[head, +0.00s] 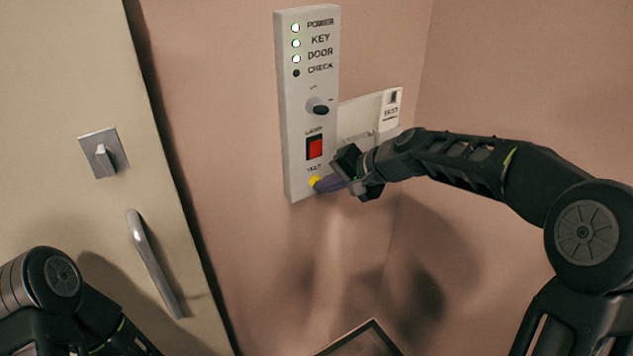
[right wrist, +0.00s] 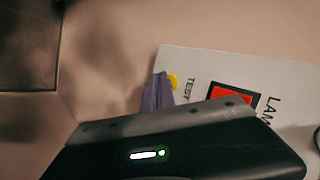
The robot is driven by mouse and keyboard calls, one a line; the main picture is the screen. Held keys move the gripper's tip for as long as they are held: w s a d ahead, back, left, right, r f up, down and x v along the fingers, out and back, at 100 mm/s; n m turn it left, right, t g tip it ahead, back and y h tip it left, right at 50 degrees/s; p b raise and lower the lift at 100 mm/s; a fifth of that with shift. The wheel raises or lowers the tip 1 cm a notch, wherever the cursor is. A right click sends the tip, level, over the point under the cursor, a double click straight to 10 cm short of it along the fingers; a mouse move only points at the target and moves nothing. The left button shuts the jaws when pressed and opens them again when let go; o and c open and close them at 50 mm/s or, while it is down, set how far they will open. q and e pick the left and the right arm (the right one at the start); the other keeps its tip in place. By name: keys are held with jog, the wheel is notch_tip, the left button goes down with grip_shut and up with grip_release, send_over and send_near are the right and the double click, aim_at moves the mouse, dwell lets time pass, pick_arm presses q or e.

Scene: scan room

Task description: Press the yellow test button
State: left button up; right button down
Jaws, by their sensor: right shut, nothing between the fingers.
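The yellow test button (head: 314,181) is at the bottom of a white control panel (head: 296,120) on the wall, under the word TEST. My right gripper (head: 320,186) is shut and empty, with its purple fingertips at the button's lower right edge in the head view. In the right wrist view the button (right wrist: 173,81) shows just beside the fingertips (right wrist: 160,78), partly covered by them. I cannot tell whether they touch it. My left arm shows at the lower left of the head view; its gripper is out of frame.
A red lamp switch (head: 314,147) and a key knob (head: 317,106) sit above the button. POWER, KEY and DOOR lights are lit; CHECK is dark. A white holder (head: 391,108) is right of the panel. A door with a handle (head: 152,262) and latch (head: 103,154) is left.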

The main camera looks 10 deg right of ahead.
dwell(0.5)
jog(key=shift+s, duration=0.1)
jog(key=shift+s+d+b, duration=0.15)
jog(key=shift+s+b, duration=0.15)
jog(key=shift+b, duration=0.05)
jog(key=s+d+b, duration=0.2)
jog(key=s, duration=0.3)
jog(key=shift+s+b, duration=0.3)
jog(key=shift+b, duration=0.1)
jog(key=shift+d, duration=0.1)
dwell(0.5)
